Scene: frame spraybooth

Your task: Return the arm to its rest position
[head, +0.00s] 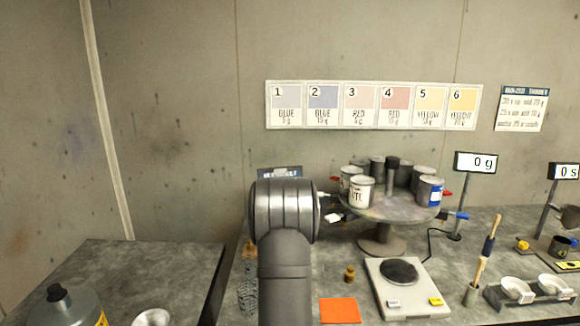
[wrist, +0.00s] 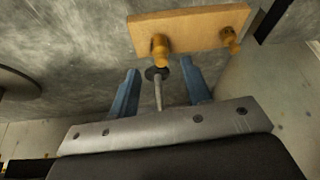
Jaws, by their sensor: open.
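My arm stands upright left of the middle in the head view, and it hides part of the bench behind it. My gripper cannot be made out in that view. In the wrist view my gripper (wrist: 160,75) has its two blue fingers apart. A thin metal rod with a dark round end (wrist: 157,76) shows between the fingers; I cannot tell whether it touches anything. A wooden board with two pegs (wrist: 188,30) lies just beyond the fingertips.
A round stand (head: 380,245) with several paint cans is right of my arm. A scale (head: 410,298), an orange square (head: 340,311) and a brush holder (head: 470,295) are on the bench. A metal can (head: 66,308) is on the left bench.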

